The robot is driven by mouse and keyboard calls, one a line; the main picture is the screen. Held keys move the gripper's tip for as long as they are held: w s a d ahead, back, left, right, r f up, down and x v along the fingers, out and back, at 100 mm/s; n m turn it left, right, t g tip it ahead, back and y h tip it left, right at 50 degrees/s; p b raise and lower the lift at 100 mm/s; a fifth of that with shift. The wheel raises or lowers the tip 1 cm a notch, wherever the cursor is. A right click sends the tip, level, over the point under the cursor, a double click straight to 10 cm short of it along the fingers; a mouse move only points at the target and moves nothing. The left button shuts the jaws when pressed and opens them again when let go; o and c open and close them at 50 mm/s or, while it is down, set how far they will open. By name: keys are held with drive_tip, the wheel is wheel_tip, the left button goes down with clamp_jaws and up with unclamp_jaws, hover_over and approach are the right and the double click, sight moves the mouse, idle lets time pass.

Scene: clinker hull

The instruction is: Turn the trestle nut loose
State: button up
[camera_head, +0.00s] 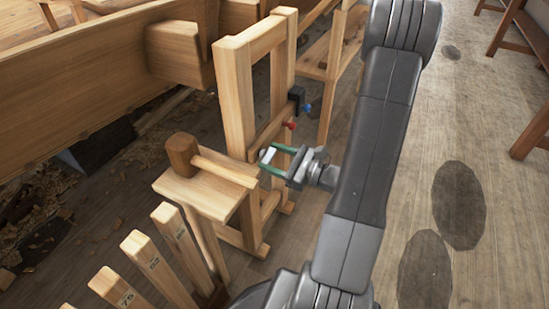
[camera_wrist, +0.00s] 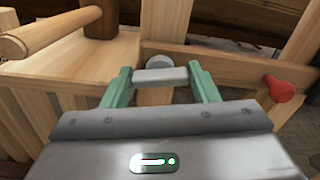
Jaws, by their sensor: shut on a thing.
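The trestle (camera_head: 238,95) is an upright light-wood frame beside the hull. The trestle nut (camera_wrist: 160,76) is a pale grey bar, in front of a round grey end on the trestle's crosspiece. It also shows in the head view (camera_head: 268,156), partly hidden by a finger. My gripper (camera_head: 273,160) reaches in from the right. Its two green fingers are shut on the bar's ends, as the wrist view (camera_wrist: 160,82) shows. The bar lies about level across the wrist view.
A mallet (camera_head: 182,155) lies on a small wooden stand (camera_head: 208,192) left of the gripper. A red knob (camera_head: 291,125) and a blue knob (camera_head: 307,107) are close above. Numbered wooden posts (camera_head: 150,262) stand at front left. Open floor (camera_head: 480,180) lies right.

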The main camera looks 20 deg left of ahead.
drive_tip(key=o, duration=1)
drive_tip(key=shift+d, duration=0.1)
drive_tip(key=d+p, duration=0.1)
drive_tip(key=d, duration=0.8)
drive_tip(key=s+d+p, duration=0.1)
drive_tip(key=d, duration=0.3)
drive_tip(key=shift+d+p, duration=0.3)
drive_tip(key=shift+d, duration=0.05)
